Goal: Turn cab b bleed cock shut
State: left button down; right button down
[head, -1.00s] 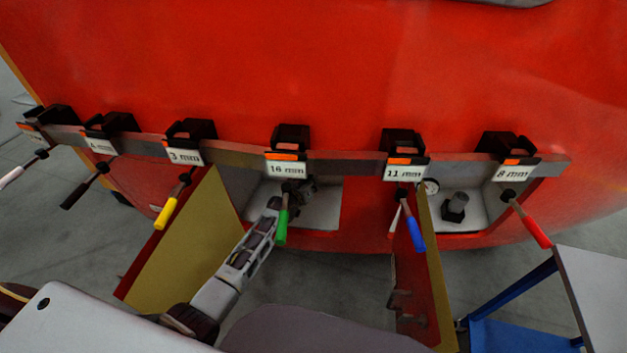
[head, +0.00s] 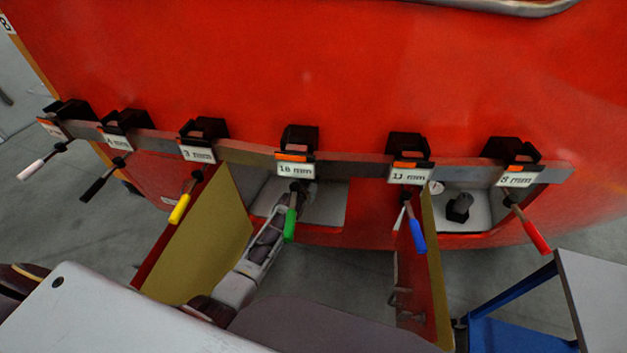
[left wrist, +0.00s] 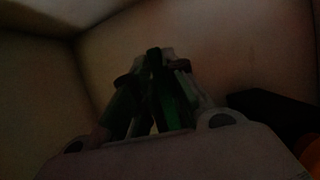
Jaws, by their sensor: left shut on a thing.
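My left arm reaches into the open middle recess (head: 330,203) in the red nosecone, behind a hanging green-handled tool (head: 290,224). The left gripper (head: 303,190) is mostly hidden there by the tool and the bar's clamp. In the left wrist view, which is very dark, the left gripper (left wrist: 158,62) is shut on a narrow green handle (left wrist: 160,85) between its fingers. This looks like the bleed cock's handle, but its body and angle cannot be made out. My right gripper is not in view.
A grey bar (head: 350,166) crosses the front, with labelled black clamps and several coloured-handled tools hanging. Open hatch doors stand left (head: 205,240) and right (head: 437,270) of the recess. The right recess holds a dark fitting (head: 459,207). A blue-framed cart (head: 512,335) stands lower right.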

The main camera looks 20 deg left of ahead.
pick_arm(q)
jog(key=c, duration=1.4)
grip_release()
jog(key=shift+c, duration=0.2)
jog(key=v, duration=1.2)
